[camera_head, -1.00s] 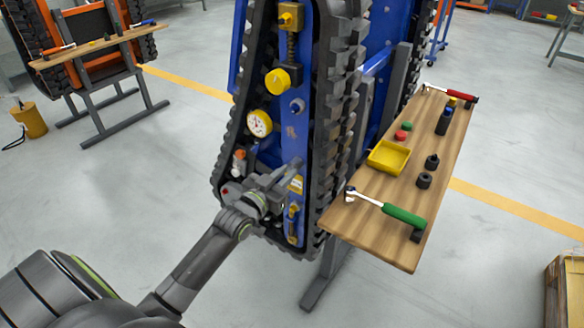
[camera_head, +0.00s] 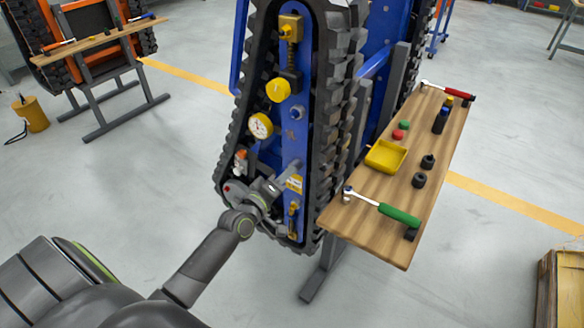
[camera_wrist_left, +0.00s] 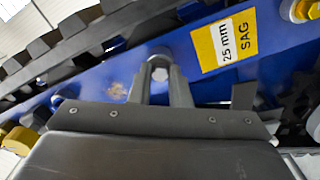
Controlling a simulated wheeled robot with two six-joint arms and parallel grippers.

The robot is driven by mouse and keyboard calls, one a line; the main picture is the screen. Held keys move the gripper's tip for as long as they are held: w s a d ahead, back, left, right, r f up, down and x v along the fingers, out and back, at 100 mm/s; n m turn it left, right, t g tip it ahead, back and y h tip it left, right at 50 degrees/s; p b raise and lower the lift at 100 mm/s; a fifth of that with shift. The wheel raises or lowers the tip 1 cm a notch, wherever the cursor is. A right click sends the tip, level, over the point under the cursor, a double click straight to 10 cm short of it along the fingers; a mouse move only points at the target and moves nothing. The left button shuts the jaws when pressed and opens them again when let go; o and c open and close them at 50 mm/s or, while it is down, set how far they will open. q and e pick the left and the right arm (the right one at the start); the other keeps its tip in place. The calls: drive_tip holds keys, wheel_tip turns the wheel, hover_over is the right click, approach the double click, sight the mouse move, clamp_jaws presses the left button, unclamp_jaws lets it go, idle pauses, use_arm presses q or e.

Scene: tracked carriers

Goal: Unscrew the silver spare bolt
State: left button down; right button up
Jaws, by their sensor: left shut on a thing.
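The silver spare bolt (camera_wrist_left: 160,73) shows in the left wrist view between my two grey fingers, against the blue side plate of the carrier. My left gripper (camera_wrist_left: 160,84) is shut on its head. The bolt is hidden there behind the fingers. The label (camera_wrist_left: 224,40) reads "25 mm SAG" in the left wrist view. My right gripper is in neither view.
A black track (camera_head: 340,120) runs round the plate. A wooden shelf (camera_head: 385,235) at right holds a yellow tray (camera_head: 386,157), a green-handled ratchet (camera_head: 399,215), a red-handled tool and small parts.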

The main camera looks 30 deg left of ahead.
use_arm(q)
drive_tip(key=n, duration=0.7)
drive_tip(key=shift+p, duration=0.4)
drive_tip(key=n+p, duration=0.1)
drive_tip(key=n, duration=0.9)
drive_tip(key=c, duration=1.5)
unclamp_jaws()
